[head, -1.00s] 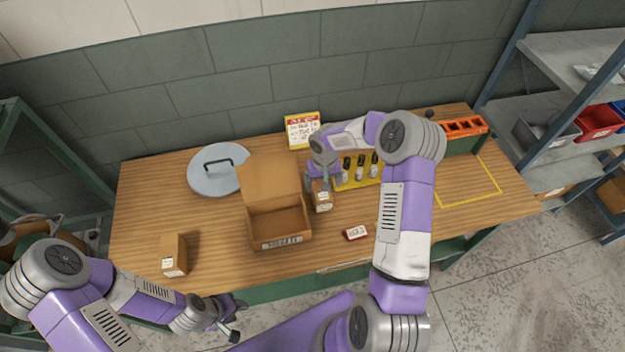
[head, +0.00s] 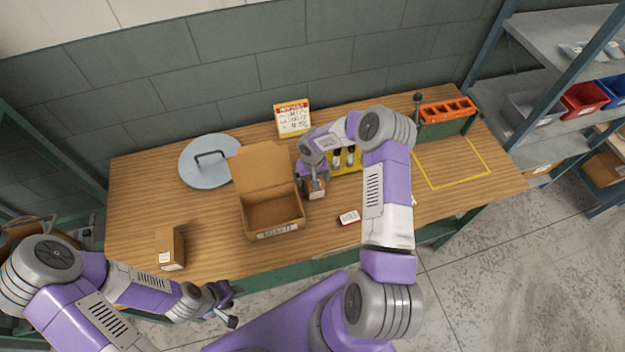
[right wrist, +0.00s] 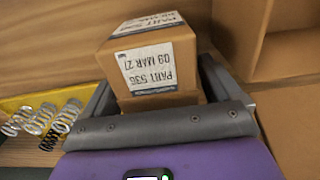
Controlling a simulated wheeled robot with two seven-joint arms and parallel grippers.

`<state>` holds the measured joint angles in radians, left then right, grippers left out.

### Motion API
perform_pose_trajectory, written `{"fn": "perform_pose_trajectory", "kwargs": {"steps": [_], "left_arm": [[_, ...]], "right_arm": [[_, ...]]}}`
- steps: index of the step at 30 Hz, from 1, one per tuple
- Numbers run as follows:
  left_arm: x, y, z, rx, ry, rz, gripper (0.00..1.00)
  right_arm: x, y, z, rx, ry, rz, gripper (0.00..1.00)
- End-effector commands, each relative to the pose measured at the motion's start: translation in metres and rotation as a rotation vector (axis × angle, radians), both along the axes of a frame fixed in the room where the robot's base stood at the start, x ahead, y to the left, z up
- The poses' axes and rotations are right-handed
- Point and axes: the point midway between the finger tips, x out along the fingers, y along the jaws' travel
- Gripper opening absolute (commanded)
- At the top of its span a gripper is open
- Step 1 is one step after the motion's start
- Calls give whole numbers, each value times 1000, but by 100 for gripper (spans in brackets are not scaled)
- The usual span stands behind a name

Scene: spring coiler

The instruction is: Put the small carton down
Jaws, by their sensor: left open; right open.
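The small carton (head: 314,188) is brown with a white label and stands on the table just right of the open cardboard box (head: 272,229). My right gripper (head: 313,178) is over it, its jaws open, with a finger on either side. In the right wrist view the carton (right wrist: 155,65) sits between the fingers, its label reading "PART" facing the camera; I cannot tell whether a finger touches it. My left gripper (head: 228,303) is open and empty in front of the table's front edge.
A taller carton (head: 170,248) stands at the table's left. A round grey lid (head: 207,172) and a sign (head: 293,118) are at the back. A yellow spring tray (right wrist: 25,103) is beside my right gripper. The yellow-outlined area (head: 450,165) is clear.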

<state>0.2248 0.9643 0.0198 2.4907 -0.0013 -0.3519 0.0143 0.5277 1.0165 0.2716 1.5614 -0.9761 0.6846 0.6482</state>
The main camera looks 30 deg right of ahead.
Motion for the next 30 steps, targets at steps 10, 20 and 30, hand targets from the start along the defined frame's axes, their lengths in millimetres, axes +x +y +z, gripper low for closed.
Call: {"fn": "perform_pose_trajectory", "kwargs": {"steps": [10,20,30], "left_arm": [[0,0,0,0,0,0,43],[0,0,0,0,0,0,43],[0,0,-4,0,0,0,43]], "right_arm": [[0,0,0,0,0,0,42],[1,0,1,0,-2,0,3],[1,-1,29,-2,-5,-1,3]]}}
